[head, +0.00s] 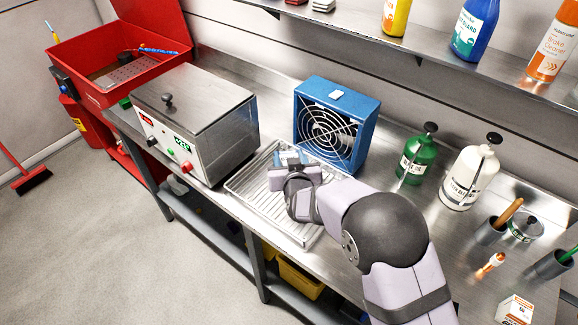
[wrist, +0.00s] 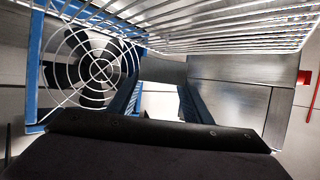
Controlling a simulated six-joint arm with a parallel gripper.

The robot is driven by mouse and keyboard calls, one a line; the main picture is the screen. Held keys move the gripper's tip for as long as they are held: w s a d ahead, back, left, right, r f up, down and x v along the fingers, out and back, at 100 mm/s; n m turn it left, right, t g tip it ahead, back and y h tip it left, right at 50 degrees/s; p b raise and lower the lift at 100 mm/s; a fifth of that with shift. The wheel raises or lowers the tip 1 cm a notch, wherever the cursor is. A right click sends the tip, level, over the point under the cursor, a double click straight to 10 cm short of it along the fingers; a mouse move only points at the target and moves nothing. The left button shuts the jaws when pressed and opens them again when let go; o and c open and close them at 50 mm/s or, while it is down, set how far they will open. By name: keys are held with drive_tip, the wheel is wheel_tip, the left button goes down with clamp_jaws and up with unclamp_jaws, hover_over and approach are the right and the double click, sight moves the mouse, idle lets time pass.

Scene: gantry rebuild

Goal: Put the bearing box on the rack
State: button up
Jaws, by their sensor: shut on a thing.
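My gripper (head: 290,160) is low over the wire rack (head: 246,183), which lies on the steel bench between the heater and the fan. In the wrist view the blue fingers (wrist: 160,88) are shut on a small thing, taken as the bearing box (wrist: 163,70). It looks dark grey there and no label shows. In the head view my gripper and wrist mostly cover it. The rack's wires (wrist: 230,30) run across the top of the wrist view, close to the fingertips. Whether the held thing touches the rack, I cannot tell.
A steel heater box (head: 195,120) stands left of the rack, a blue fan (head: 338,122) behind and right. Green (head: 417,158) and white (head: 470,175) cans stand farther right. A small orange-and-white carton (head: 515,309) is at the lower right. A shelf with bottles (head: 475,25) overhangs the back.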

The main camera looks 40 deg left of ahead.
drive_tip(key=shift+f+p, duration=0.7)
drive_tip(key=shift+f, duration=1.35)
drive_tip(key=shift+f, duration=0.2)
drive_tip(key=o, duration=1.1)
drive_tip(key=shift+r, duration=0.2)
drive_tip(key=shift+b+v, duration=2.2)
drive_tip(key=shift+v, duration=3.8)
